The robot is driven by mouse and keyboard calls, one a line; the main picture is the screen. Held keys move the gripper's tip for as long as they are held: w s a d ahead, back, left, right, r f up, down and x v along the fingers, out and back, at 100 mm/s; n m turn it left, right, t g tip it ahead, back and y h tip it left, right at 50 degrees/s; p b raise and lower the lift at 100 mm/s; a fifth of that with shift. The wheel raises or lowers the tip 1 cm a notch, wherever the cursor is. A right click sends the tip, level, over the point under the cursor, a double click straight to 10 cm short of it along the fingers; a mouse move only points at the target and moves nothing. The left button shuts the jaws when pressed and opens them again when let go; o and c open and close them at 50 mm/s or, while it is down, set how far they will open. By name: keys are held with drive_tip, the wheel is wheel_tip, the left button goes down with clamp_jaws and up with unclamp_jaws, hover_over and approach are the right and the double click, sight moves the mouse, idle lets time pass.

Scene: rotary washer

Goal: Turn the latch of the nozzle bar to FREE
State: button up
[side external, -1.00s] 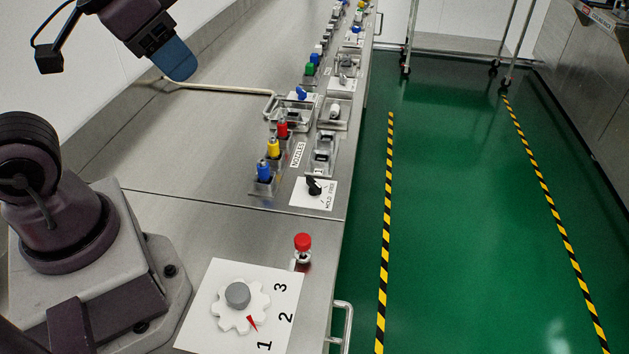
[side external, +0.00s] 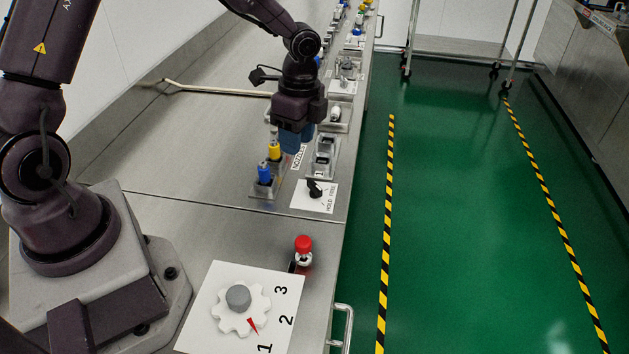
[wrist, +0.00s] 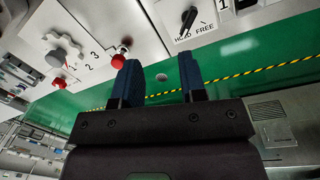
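The latch (side external: 314,188) is a small black lever on a white plate (side external: 327,203) marked HOLD and FREE. It also shows in the wrist view (wrist: 188,22), at the top, with one end beside HOLD. The NOZZLES label (side external: 298,157) is just behind the plate, partly covered by my gripper. My gripper (side external: 296,150) points down above the panel, behind the latch and apart from it. In the wrist view my gripper (wrist: 159,60) has its two blue fingers wide apart with nothing between them.
A red push button (side external: 303,243) and a white dial (side external: 239,300) numbered 1 to 3 are nearer the camera. Blue (side external: 264,172) and yellow (side external: 274,151) fittings stand left of the latch. The steel counter (side external: 200,170) at left is mostly bare.

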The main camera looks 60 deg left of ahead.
sight(315, 184)
drive_tip(key=w+f+m, duration=0.1)
drive_tip(key=f, duration=0.3)
drive_tip(key=w+f+m, duration=0.1)
drive_tip(key=f+m, duration=0.1)
drive_tip(key=f, duration=0.2)
drive_tip(key=w+f+m+t, duration=0.1)
drive_tip(key=f+m, duration=0.1)
drive_tip(key=f, duration=0.3)
drive_tip(key=shift+w, duration=0.35)
drive_tip(key=shift+d, duration=0.1)
clamp_jaws()
